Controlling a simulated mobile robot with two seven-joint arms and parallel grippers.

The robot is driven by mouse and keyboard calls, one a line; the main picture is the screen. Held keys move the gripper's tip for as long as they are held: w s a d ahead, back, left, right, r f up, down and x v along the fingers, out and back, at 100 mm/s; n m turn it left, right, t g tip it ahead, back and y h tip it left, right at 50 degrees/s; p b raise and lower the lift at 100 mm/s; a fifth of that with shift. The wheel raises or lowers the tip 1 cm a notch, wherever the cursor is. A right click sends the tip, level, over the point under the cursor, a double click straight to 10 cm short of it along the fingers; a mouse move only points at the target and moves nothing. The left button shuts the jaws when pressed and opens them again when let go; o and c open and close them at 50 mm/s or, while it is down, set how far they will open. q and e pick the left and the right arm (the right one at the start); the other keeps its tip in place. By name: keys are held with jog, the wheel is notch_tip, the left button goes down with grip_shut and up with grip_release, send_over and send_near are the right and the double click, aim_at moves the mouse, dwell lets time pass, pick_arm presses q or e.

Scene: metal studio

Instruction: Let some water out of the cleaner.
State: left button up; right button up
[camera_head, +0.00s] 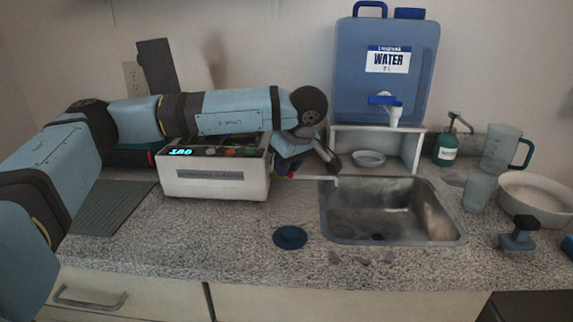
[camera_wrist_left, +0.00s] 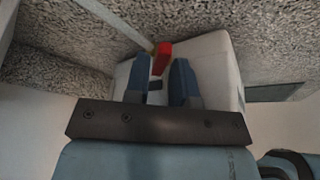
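The cleaner (camera_head: 215,178) is a white box with a lit display and buttons on its front, on the counter left of the sink. In the left wrist view its white side (camera_wrist_left: 212,65) fills the middle. A red valve handle (camera_wrist_left: 161,57) sticks out there; a small bit of red (camera_head: 291,175) shows in the head view. A thin pipe (camera_head: 318,178) runs from that side to the sink's rim. My left gripper (camera_head: 292,163) is at the cleaner's right side. In its wrist view the blue fingers (camera_wrist_left: 158,82) are apart, with the red handle just beyond their tips. My right gripper is not in view.
The sink (camera_head: 378,215) is right of the cleaner. A blue water tank (camera_head: 350,75) stands on a white stand behind it. A soap bottle (camera_head: 446,148), jug (camera_head: 500,150) and bowl (camera_head: 535,195) are at right. A dark blue disc (camera_head: 290,237) lies in front.

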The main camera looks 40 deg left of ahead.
pick_arm(q)
jog(key=shift+r, duration=0.25)
jog(key=p+v, duration=0.3)
jog(key=v, duration=1)
jog(key=shift+d, duration=0.2)
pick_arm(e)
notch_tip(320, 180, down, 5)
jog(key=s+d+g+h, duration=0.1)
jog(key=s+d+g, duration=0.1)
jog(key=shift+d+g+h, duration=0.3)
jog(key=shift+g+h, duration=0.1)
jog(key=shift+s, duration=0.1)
